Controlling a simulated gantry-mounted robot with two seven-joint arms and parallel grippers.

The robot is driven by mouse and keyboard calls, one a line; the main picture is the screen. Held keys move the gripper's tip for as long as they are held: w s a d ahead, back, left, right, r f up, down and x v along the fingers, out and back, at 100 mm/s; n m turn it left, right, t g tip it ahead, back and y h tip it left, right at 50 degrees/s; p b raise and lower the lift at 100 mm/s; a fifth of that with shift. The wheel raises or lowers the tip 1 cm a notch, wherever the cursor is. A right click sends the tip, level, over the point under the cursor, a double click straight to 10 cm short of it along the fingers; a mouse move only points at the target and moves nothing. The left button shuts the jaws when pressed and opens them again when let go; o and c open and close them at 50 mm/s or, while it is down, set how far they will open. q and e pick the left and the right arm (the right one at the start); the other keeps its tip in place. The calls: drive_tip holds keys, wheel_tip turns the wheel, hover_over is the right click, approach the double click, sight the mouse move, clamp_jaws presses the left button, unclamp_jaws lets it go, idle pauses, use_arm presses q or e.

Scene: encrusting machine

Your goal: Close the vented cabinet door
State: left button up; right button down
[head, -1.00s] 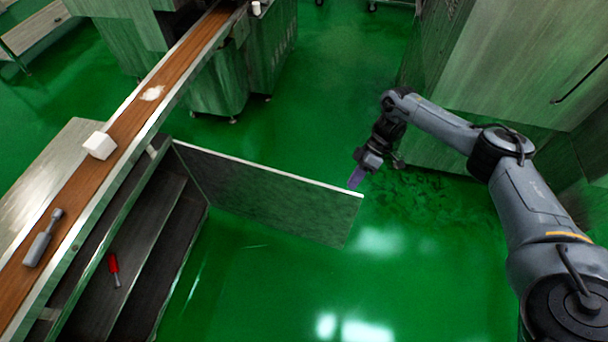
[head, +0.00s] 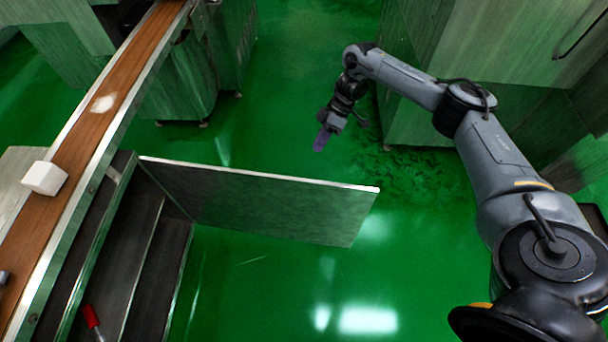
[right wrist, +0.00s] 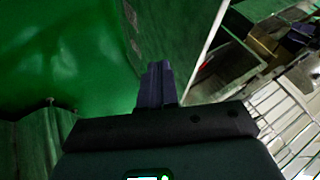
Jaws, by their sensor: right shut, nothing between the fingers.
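The cabinet door (head: 270,205) is a flat grey metal panel. It stands wide open, swung out from the cabinet (head: 135,240) at the left over the green floor. My right gripper (head: 321,141) is shut and empty, a little beyond the door's far side and near its free end, apart from it in the head view. In the right wrist view my right gripper (right wrist: 156,85) has its fingers together, with a pale edge, probably the door's, to the right of them. My left gripper is not in view.
A brown conveyor belt (head: 85,140) runs above the cabinet with a white block (head: 45,178) on it. A red-handled tool (head: 92,317) lies inside the cabinet. Grey machines (head: 190,90) stand behind. Green floor is clear in front of the door.

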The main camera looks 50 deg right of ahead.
drive_tip(key=s+a+f+b, duration=0.2)
drive_tip(key=a+f+b, duration=0.2)
drive_tip(key=a+f, duration=0.2)
drive_tip(key=shift+a+f, duration=0.4)
drive_tip(key=shift+a, duration=0.8)
